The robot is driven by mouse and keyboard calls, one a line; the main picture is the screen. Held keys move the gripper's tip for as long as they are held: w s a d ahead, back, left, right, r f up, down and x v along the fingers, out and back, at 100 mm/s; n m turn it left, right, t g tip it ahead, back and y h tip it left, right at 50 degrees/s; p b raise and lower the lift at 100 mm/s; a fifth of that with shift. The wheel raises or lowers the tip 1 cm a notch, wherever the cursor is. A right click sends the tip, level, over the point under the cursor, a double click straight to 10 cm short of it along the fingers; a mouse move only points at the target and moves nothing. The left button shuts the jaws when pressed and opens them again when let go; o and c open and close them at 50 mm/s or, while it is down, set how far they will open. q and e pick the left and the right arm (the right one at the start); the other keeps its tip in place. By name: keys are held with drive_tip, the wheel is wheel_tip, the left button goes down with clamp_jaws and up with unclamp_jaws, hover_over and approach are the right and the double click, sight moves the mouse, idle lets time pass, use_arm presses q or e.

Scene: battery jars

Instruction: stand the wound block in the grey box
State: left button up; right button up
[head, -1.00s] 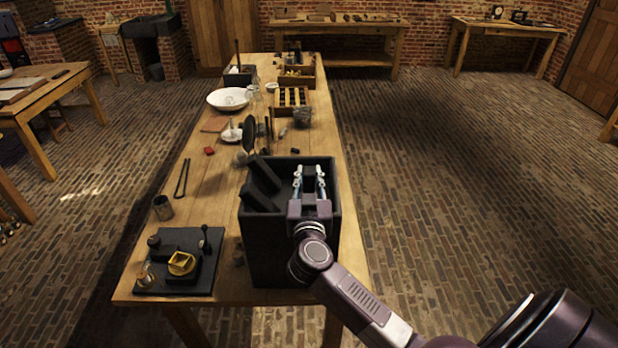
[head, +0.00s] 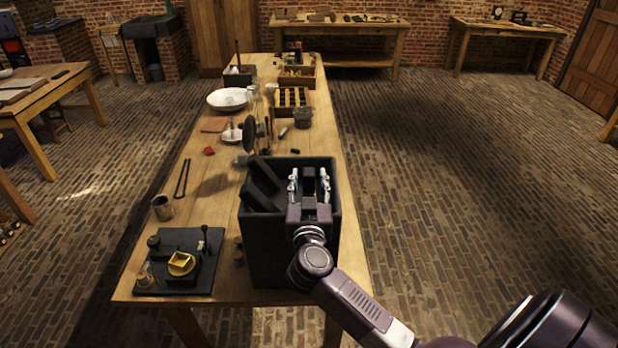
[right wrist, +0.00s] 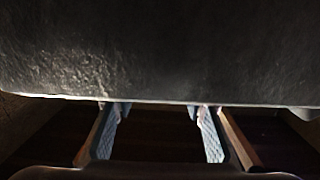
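The grey box (head: 270,248), very dark here, stands open-topped at the near right edge of the table. My right gripper (head: 309,184) is over the right part of its opening, with its two pale fingers spread apart. A dark block (head: 309,188) shows between the fingers and appears upright; I take it for the wound block, but no winding can be made out. Its lower end is hidden. In the right wrist view the fingers (right wrist: 160,135) are wide apart, with darkness between them and a large dark surface above. My left gripper is not in view.
A black board (head: 205,280) with a yellow piece (head: 181,263) lies to the left. A metal cup (head: 162,207), tongs (head: 182,178) and a white bowl (head: 228,99) stand farther back.

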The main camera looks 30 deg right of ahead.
drive_tip(key=b+v, duration=0.1)
drive_tip(key=v, duration=1)
drive_tip(key=shift+b, duration=0.4)
